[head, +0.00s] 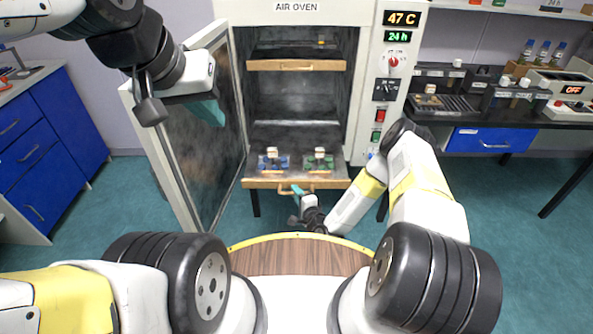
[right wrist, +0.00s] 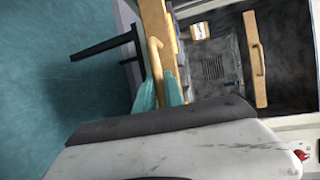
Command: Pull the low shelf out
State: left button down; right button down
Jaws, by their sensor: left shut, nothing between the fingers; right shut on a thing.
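The low shelf (head: 329,184) of the air oven has a wooden front with a curved handle, and it sticks out of the oven's opening. My right gripper (head: 298,191) is shut on the handle of the low shelf. The right wrist view shows the handle (right wrist: 154,58) running down between the teal fingers (right wrist: 163,91). A blue item (head: 273,161) and a green item (head: 319,161) stand side by side on the shelf. My left gripper (head: 208,108) is shut and empty, raised in front of the open oven door.
The upper shelf (head: 270,65) sits inside the oven. The open oven door (head: 188,125) stands at the left of the opening. A bench (head: 530,130) with instruments is on the right, blue cabinets (head: 40,140) on the left. A round wooden top (head: 290,258) is in front of the oven.

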jog(key=shift+d, duration=0.1)
jog(key=c, duration=1.7)
grip_release()
jog(key=v, duration=0.7)
jog(key=shift+s+d, duration=0.1)
jog(key=shift+s, duration=0.25)
